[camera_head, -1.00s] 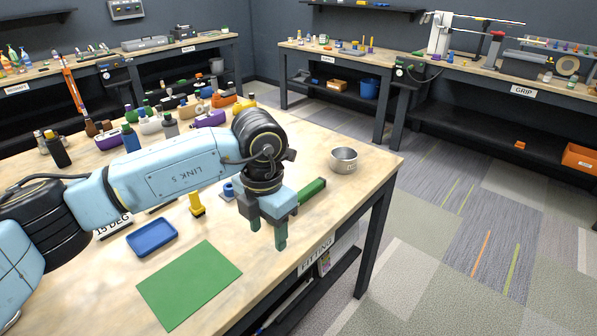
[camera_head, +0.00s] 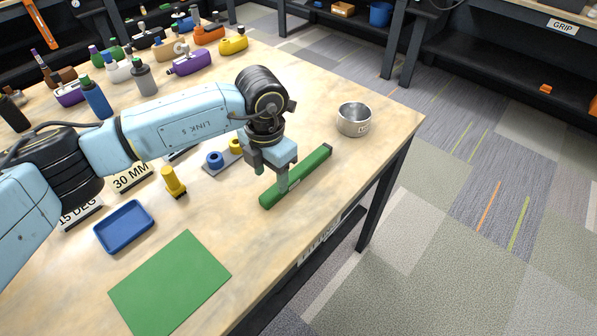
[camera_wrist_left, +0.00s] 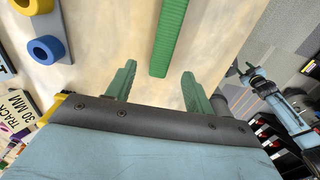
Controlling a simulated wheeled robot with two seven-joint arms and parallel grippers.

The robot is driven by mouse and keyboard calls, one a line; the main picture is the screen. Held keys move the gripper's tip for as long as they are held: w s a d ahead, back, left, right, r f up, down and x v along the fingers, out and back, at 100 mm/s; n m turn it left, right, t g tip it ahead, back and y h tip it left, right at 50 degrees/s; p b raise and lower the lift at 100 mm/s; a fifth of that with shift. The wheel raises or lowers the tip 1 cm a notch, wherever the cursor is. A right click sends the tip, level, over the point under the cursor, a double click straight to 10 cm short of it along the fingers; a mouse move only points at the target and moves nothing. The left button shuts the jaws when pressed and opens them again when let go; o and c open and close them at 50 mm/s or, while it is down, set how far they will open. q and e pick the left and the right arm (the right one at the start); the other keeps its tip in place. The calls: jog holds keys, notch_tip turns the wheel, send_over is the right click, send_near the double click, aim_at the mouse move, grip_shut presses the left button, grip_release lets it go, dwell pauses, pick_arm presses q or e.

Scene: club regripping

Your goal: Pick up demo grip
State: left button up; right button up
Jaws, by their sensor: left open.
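The long green ribbed bar (camera_head: 310,172), which I take for the demo grip, lies on the wooden table near its right edge. In the left wrist view the bar (camera_wrist_left: 170,35) runs lengthwise, its near end between and just beyond the fingers. My left gripper (camera_head: 270,172) is open and points down at the bar; it also shows in the left wrist view (camera_wrist_left: 158,70) with a finger on each side of the bar's line. One finger overlaps the bar in the head view; I cannot tell whether it touches. A small light-blue arm shows at the right of the wrist view, its gripper unclear.
A metal bowl (camera_head: 354,119) stands beyond the bar. A grey holder with a blue ring (camera_head: 214,160) and a yellow ring (camera_head: 236,145) is left of it. A yellow peg (camera_head: 173,182), blue tray (camera_head: 124,226) and green mat (camera_head: 171,283) lie nearer. Bottles and putter-like heads crowd the back.

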aim_at(271, 192)
pick_arm(q)
jog(key=f, duration=0.5)
jog(key=shift+s+a+f, duration=0.1)
jog(key=shift+s+f, duration=0.15)
jog(key=shift+f, duration=0.1)
jog(key=c, duration=1)
